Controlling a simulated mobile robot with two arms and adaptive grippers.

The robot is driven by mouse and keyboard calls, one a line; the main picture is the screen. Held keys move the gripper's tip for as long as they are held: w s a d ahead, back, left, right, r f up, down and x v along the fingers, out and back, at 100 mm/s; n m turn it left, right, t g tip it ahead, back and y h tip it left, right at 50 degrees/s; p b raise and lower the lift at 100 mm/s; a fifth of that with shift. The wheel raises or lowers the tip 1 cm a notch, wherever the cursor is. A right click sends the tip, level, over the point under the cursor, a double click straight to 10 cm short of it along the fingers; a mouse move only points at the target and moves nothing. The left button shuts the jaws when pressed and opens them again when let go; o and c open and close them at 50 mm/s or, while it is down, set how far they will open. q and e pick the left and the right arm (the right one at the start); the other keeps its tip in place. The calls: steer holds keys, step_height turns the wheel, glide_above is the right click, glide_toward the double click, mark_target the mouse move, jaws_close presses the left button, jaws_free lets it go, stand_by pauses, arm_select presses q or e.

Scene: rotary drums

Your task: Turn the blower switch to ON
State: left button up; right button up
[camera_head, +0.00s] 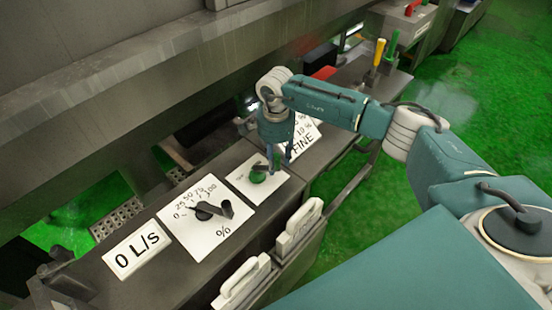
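A small white square plate (243,185) on the grey console carries a round green spot (257,177) and a dark switch handle (259,168); it looks like the blower switch, but no label on it is readable. My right gripper (279,165) points down just above the plate's far right part. Its two fingers are apart, with a gap between them. The fingertips are close to the handle; I cannot tell whether they touch it. The gripper partly hides the plate's far edge. My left gripper is out of view.
A "FINE" sign (303,140) stands behind my gripper. White handles (299,228) line the console's front. A grey machine wall (110,75) overhangs the back.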

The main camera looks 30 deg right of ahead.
jaws_close()
